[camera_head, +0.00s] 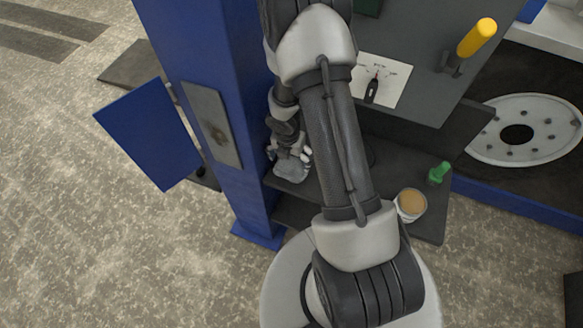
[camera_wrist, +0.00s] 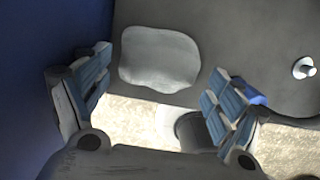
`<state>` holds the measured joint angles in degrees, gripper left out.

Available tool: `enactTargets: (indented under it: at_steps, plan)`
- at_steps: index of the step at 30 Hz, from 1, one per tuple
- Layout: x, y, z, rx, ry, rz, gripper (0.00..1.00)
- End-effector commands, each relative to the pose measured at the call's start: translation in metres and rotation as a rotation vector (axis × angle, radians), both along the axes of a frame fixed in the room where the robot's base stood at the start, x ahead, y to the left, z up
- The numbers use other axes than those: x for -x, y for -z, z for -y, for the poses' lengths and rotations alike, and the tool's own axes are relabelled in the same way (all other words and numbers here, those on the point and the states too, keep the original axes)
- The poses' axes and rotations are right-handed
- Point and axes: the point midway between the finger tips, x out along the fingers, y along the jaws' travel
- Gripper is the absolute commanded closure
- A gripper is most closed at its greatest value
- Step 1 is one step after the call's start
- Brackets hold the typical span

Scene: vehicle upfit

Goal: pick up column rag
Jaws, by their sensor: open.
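The rag is a crumpled light grey cloth (camera_head: 291,170) on the dark shelf (camera_head: 303,190), close to the blue column (camera_head: 225,120). In the wrist view the rag (camera_wrist: 158,57) lies flat on the grey shelf surface, beyond and between my fingers. My gripper (camera_head: 289,152) is right by the rag in the head view, with its fingers partly hidden by my own arm. In the wrist view my gripper (camera_wrist: 160,82) is open, one finger on each side, with nothing held. Whether the fingertips touch the rag cannot be told.
The blue column stands close on the left of my gripper. A cup with tan contents (camera_head: 410,205) and a green object (camera_head: 438,173) stand on the shelf to the right. A grey panel with a yellow handle (camera_head: 477,37) rises behind. A blue panel (camera_head: 150,135) juts out left.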

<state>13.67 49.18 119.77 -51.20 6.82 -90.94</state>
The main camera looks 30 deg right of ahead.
Motion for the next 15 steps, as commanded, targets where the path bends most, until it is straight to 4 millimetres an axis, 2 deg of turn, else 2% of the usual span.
enactTargets:
  at_steps: [1,5,13,15]
  plan:
    - [0.000,0.013,0.001,0.000,0.001,0.000,0.14]
    - [-0.002,0.029,0.003,0.000,0.000,0.000,0.14]
    - [-0.002,0.029,0.004,0.000,0.000,0.000,0.14]
    - [-0.002,0.029,0.004,0.000,0.000,0.000,0.19]
